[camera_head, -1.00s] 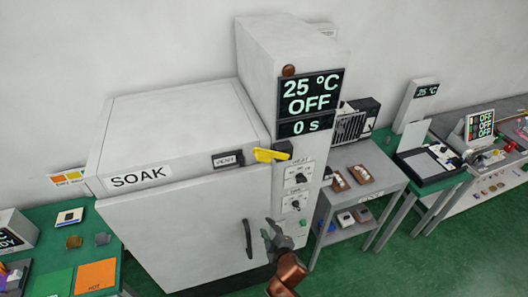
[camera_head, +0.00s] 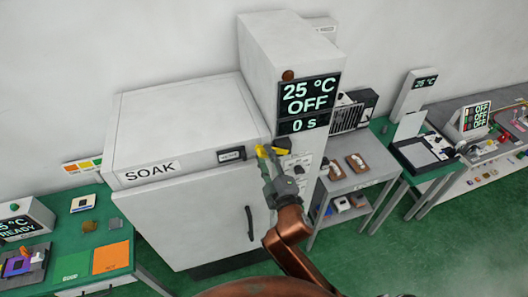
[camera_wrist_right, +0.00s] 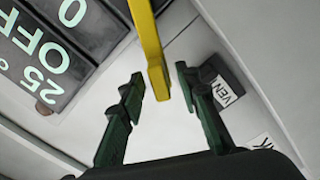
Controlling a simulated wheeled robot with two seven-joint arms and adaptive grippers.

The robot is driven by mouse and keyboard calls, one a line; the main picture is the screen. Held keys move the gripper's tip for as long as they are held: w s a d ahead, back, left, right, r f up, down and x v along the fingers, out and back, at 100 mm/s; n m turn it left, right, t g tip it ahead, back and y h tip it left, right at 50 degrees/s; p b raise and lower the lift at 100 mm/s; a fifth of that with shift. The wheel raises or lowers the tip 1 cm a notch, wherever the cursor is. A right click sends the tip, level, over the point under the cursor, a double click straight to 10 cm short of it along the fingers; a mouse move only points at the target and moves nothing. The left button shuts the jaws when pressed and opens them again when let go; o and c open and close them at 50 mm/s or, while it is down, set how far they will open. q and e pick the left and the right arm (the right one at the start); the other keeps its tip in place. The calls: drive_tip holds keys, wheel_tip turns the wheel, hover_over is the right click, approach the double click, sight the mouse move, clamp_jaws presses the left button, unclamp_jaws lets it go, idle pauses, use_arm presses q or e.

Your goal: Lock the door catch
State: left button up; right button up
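The yellow door catch (camera_head: 263,150) is at the top right edge of the white SOAK oven's door (camera_head: 190,225), beside the control column. My right gripper (camera_head: 266,160) is right at the catch and partly covers it in the head view. In the right wrist view the yellow catch bar (camera_wrist_right: 152,45) comes down from the top, its end between the two green fingertips of my right gripper (camera_wrist_right: 158,82). The fingers are apart, with a gap showing on each side of the bar. My left gripper is not in view.
The door handle (camera_head: 250,223) is below the catch. A small VENT slider (camera_head: 231,155) is left of it; it also shows in the wrist view (camera_wrist_right: 225,82). The column's display (camera_head: 308,97) reads 25 °C, OFF, 0 s. A grey shelf table (camera_head: 375,170) stands right of the oven.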

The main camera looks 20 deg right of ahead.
drive_tip(key=shift+w, duration=0.7)
drive_tip(key=shift+c, duration=0.5)
clamp_jaws()
